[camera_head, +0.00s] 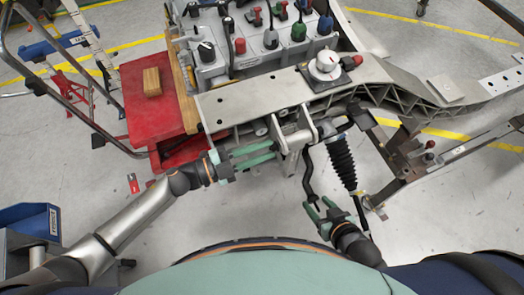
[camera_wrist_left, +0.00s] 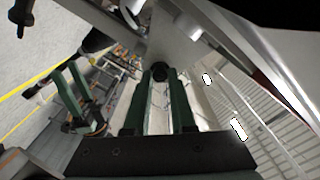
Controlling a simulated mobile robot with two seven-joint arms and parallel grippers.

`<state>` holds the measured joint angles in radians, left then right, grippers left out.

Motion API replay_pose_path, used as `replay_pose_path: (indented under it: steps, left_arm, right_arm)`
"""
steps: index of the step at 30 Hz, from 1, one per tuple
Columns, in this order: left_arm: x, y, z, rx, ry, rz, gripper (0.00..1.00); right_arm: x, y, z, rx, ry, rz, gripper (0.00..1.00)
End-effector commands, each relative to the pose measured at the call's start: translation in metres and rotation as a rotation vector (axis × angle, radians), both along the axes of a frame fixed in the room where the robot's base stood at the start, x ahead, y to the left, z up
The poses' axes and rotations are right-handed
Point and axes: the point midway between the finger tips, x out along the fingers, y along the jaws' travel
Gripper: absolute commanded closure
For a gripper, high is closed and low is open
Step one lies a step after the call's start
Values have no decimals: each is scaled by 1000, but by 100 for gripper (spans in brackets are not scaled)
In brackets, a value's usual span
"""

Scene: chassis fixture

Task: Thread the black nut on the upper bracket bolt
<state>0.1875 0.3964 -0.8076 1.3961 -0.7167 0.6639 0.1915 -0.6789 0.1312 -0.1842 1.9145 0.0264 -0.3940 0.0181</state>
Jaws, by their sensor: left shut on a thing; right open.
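My left gripper (camera_head: 277,150) reaches in from the left, its green fingers pointing at the grey bracket (camera_head: 292,138) under the chassis rail. In the left wrist view the left gripper (camera_wrist_left: 160,80) is shut on the small dark round black nut (camera_wrist_left: 159,71) at its fingertips. The nut is right against or just in front of the bracket's pale metal; I cannot tell whether it touches. The upper bracket bolt cannot be made out. My right gripper (camera_head: 325,207) is open and empty, below and right of the bracket; it also shows in the left wrist view (camera_wrist_left: 66,80).
The grey chassis rail (camera_head: 255,100) spans above. A red cart (camera_head: 150,100) with a wooden block (camera_head: 152,82) stands left. Several tools stand on a grey tray (camera_head: 215,70) behind.

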Motion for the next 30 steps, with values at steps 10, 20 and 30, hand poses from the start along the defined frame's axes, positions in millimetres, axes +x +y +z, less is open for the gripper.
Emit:
replay_pose_path:
  steps: [10, 20, 30]
  left_arm:
    - [0, 1, -2, 109, -326, 0, 100]
    - [0, 1, -6, 147, -445, -2, 100]
    - [1, 0, -3, 293, -891, -3, 100]
  right_arm:
    - [0, 0, -20, 0, 1, 0, 42]
    - [0, 0, -32, 0, 0, 0, 42]
    - [0, 0, -59, 0, 2, 0, 42]
